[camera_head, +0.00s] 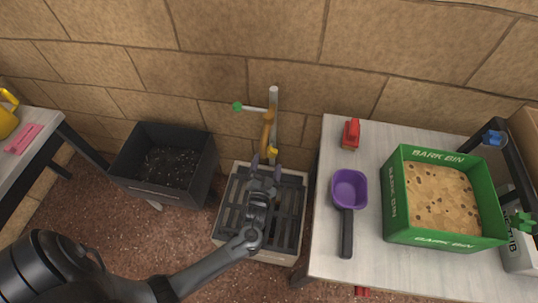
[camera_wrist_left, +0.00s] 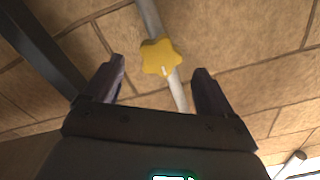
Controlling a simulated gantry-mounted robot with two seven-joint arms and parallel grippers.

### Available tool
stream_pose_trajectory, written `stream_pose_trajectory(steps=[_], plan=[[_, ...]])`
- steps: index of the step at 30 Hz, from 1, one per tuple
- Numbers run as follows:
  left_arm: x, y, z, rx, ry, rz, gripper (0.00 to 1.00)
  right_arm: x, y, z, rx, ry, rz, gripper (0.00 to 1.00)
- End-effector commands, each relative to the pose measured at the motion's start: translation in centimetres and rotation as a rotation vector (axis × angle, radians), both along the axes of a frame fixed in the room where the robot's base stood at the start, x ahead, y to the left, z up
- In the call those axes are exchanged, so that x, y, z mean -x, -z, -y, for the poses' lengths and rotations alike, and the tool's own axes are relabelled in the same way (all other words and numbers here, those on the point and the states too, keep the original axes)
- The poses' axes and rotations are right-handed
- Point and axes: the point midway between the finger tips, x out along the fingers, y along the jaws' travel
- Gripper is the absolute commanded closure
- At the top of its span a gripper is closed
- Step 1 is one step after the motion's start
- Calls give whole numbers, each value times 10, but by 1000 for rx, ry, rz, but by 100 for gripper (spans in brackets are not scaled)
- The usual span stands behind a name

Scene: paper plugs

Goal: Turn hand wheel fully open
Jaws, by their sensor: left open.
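The yellow hand wheel (camera_wrist_left: 161,57) is star-shaped and sits on a pale upright pipe (camera_wrist_left: 148,14) in the left wrist view. In the head view, the yellow wheel (camera_head: 271,152) is small and partly hard to make out, low on the pipe (camera_head: 273,97) by the brick wall. My left gripper (camera_head: 265,161) is open and empty, just in front of and below the wheel. In the left wrist view, its two fingers (camera_wrist_left: 160,80) are spread apart, with the wheel beyond them, between and slightly past their tips. I see no contact. My right gripper is not in view.
A slatted drain box (camera_head: 229,217) stands under my left gripper. A black bin of soil (camera_head: 125,165) is to its left. On the right, a pale table (camera_head: 327,250) holds a purple scoop (camera_head: 349,188), a red object (camera_head: 351,134) and a green bark bin (camera_head: 398,215).

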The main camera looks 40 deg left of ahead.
Motion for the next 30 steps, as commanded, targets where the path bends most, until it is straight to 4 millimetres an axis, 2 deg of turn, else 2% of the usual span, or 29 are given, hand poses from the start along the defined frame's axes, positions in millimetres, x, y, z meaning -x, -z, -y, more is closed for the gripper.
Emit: stream_pose_trajectory(steps=[5, 9, 15, 24, 30], plan=[[-1, -7, 0, -132, 1, -74, 15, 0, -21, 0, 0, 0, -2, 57], [-1, -10, 0, -388, 2, -218, 15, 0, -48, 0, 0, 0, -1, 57], [-1, -7, 0, -782, 2, -439, 15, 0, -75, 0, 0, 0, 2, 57], [-1, -4, 0, -1369, 1, -768, 15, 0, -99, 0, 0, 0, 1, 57], [-1, -2, 0, -1693, 1, -951, 15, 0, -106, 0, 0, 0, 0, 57]])
